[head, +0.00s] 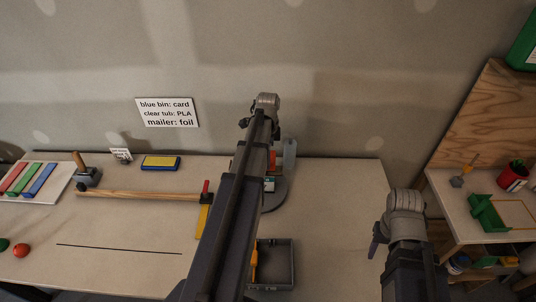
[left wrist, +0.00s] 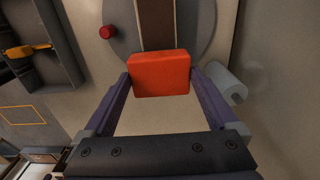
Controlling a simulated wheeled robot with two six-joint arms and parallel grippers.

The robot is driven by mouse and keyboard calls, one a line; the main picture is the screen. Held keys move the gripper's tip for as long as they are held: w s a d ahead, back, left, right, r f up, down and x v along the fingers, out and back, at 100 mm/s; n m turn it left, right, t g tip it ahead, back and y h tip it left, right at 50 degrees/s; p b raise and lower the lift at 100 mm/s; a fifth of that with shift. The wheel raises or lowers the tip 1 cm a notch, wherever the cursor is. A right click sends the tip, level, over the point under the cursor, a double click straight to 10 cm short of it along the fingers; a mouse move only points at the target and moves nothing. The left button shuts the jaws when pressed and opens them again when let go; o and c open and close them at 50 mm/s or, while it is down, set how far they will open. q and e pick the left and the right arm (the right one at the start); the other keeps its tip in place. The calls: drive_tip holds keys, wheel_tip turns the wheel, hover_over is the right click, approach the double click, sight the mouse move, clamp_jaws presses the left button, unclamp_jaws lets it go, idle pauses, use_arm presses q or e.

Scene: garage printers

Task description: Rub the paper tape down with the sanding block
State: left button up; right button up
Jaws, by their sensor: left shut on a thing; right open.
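In the left wrist view my left gripper (left wrist: 160,78) is shut on an orange-red block (left wrist: 160,80), taken as the sanding block, with one finger at each side. A brown strip with pale edges (left wrist: 155,25), perhaps the paper tape, runs up from behind the block over a round grey disc (left wrist: 197,25). I cannot tell whether the block touches the strip. In the head view my left arm hides most of the disc (head: 276,196) and the left gripper. My right gripper (head: 377,243) is open and apart from these, at the right of the bench, partly hidden by its wrist.
A grey tray (head: 287,270) with an orange tool stands in front of the disc. A pale cylinder (head: 290,153) stands behind it. A wooden bar (head: 135,194), a blue-and-yellow block (head: 160,162) and a red ball (head: 21,250) lie left. The bench is bare right of the disc.

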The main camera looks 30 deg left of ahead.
use_arm(q)
wheel_tip(320, 180, down, 3)
drive_tip(key=shift+r+b, duration=0.15)
drive_tip(key=shift+b, duration=0.75)
drive_tip(key=w+d, duration=0.2)
drive_tip(key=d, duration=0.1)
drive_tip(key=shift+d+r, duration=0.1)
drive_tip(key=shift+r, duration=0.1)
drive_tip(key=shift+s+a, duration=0.5)
drive_tip(key=shift+a, duration=0.3)
drive_tip(key=shift+s+a, duration=0.5)
drive_tip(key=shift+a, duration=0.25)
drive_tip(key=shift+w+d, duration=0.5)
drive_tip(key=shift+d, duration=0.35)
drive_tip(key=shift+w+d, duration=0.5)
drive_tip(key=shift+d, duration=0.3)
use_arm(e)
drive_tip(key=shift+f, duration=1.2)
use_arm(q)
drive_tip(key=shift+f+b, duration=0.45)
drive_tip(key=shift+f, duration=0.2)
use_arm(e)
drive_tip(key=shift+f, duration=0.65)
